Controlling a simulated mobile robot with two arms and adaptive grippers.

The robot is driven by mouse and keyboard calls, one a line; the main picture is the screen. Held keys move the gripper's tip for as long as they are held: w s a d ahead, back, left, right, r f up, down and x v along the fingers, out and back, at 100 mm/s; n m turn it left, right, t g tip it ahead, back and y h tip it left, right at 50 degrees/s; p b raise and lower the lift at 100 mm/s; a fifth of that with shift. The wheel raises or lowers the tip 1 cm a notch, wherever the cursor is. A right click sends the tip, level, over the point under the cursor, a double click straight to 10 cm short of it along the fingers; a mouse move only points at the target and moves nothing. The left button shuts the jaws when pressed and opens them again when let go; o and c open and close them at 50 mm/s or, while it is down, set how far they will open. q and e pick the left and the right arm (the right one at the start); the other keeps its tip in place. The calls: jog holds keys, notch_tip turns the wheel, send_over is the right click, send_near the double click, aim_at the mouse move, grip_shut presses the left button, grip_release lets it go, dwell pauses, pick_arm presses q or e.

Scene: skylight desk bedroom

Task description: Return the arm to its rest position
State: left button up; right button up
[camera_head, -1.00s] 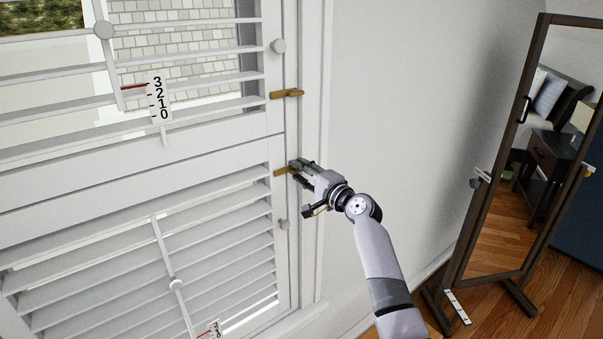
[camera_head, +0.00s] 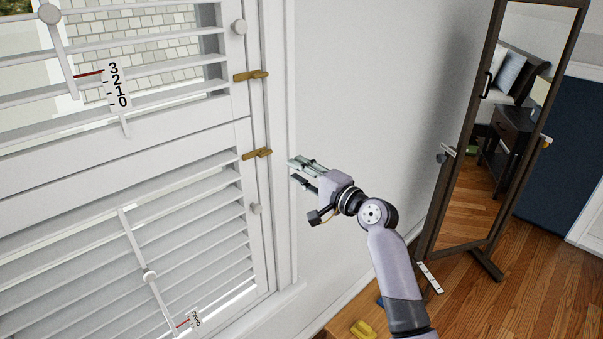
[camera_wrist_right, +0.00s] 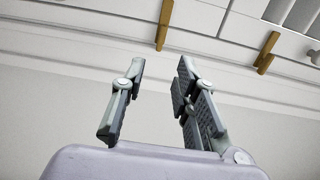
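My right gripper (camera_head: 297,170) is in front of the window frame and wall, a little right of the lower brass latch (camera_head: 257,153). It is apart from the latch. In the right wrist view my right gripper (camera_wrist_right: 160,75) has its two fingers spread with nothing between them. The right arm (camera_head: 390,260) reaches up from the lower right of the head view. The left gripper does not show.
White louvred shutters (camera_head: 110,215) fill the left, with an upper brass latch (camera_head: 250,76) and numbered scales (camera_head: 117,87). A dark-framed standing mirror (camera_head: 437,200) stands right on the wood floor. Bare wall (camera_head: 370,90) lies between.

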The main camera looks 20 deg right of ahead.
jog(key=shift+s, duration=0.2)
dwell(0.3)
jog(key=s+f+n+g+h+b, duration=0.25)
jog(key=f+g, duration=0.25)
jog(key=f, duration=2.6)
jog(key=s+f+n+g+h+b, duration=0.1)
jog(key=s+f+n+g, duration=0.1)
jog(key=s+f, duration=0.7)
jog(key=s+f+n+g+h+b, duration=0.15)
jog(key=s+f, duration=0.25)
jog(key=f, duration=0.9)
jog(key=s+a+f+n+g+b, duration=0.2)
jog(key=s+f+n+g, duration=0.25)
jog(key=s+f, duration=1.4)
jog(key=s+f+n+g, duration=0.1)
jog(key=s+f+n, duration=0.2)
jog(key=s, duration=0.9)
jog(key=s+a+f+n+g+h+b, duration=0.1)
jog(key=s+f+n+g, duration=0.1)
jog(key=s, duration=1.1)
jog(key=shift+s+a+f+n, duration=0.15)
jog(key=shift+a+f+n, duration=0.1)
jog(key=shift+f+n, duration=0.45)
